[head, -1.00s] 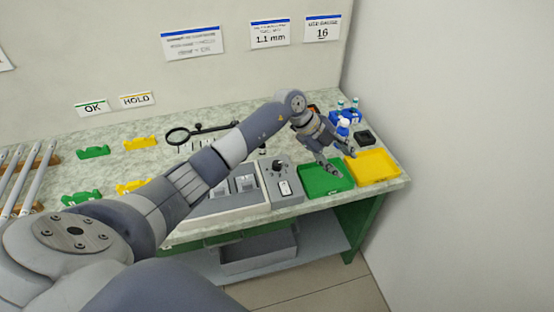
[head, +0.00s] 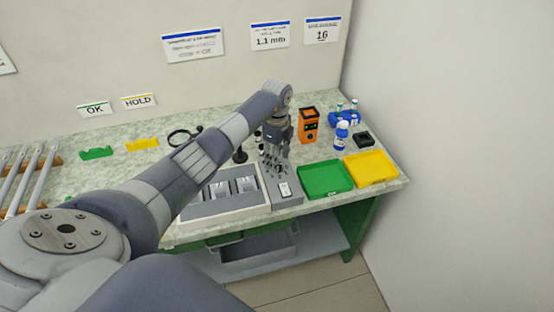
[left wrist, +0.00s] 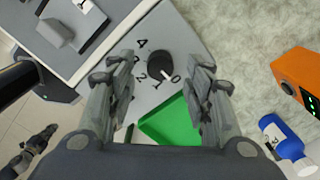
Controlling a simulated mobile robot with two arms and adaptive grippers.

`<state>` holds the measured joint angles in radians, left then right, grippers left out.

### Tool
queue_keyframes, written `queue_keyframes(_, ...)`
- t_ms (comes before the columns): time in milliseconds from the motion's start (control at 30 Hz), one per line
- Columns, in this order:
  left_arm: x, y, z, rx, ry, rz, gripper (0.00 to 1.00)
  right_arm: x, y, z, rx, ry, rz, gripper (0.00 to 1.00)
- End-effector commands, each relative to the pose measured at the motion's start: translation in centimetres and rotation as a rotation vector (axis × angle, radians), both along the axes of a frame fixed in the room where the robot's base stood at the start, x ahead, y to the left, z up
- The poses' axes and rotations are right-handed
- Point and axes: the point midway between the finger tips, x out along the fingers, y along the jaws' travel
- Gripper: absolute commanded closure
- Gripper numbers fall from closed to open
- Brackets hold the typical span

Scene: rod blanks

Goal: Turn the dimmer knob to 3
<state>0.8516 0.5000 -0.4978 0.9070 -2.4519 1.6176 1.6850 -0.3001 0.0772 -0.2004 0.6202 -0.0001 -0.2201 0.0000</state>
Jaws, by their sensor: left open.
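The dimmer knob (left wrist: 160,66) is a dark round knob on a grey control box (left wrist: 150,110), with the digits 0 to 4 around it in the left wrist view. Its white pointer mark faces the 0 and 1 side; the exact setting is hard to tell. My left gripper (head: 276,167) is above the box in the head view and hides the knob there. In the left wrist view its open fingers (left wrist: 160,95) lie on either side of the knob, apart from it. What looks like my right gripper (left wrist: 38,142) shows small over the floor at lower left.
A green tray (head: 325,178) and a yellow tray (head: 371,166) stand right of the box (head: 288,200). An orange device (head: 309,126) and a blue-labelled bottle (head: 341,136) stand behind. A white-framed grey fixture (head: 225,208) adjoins the box on the left.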

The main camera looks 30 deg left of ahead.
Motion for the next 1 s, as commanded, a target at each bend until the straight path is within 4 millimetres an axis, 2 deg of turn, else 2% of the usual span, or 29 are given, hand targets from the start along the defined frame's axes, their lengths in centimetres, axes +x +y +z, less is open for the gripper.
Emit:
queue_keyframes(200, 0.0, 0.0, -2.1, -0.001, 0.0, 0.0, 0.53, 0.0, 0.0, 0.3, 0.0, 0.0, 0.0, 1.0)
queue_keyframes(533, 0.0, 0.0, -2.5, -0.001, -0.001, -0.001, 0.53, 0.0, 0.0, 0.3, 0.0, 0.0, 0.0, 1.0)
queue_keyframes(567, 0.0, 0.0, -2.5, -0.001, -0.001, -0.001, 0.58, 0.0, 0.0, 0.3, 0.0, 0.0, 0.0, 1.0)
queue_keyframes(733, 0.0, 0.0, -2.5, -0.001, -0.001, -0.001, 0.96, 0.0, -0.1, 0.3, -0.001, 0.0, 0.0, 1.0)
queue_keyframes(1000, 0.0, 0.0, -2.5, -0.001, -0.001, -0.009, 0.98, 0.0, -0.3, 0.2, -0.004, 0.0, 0.001, 1.0)
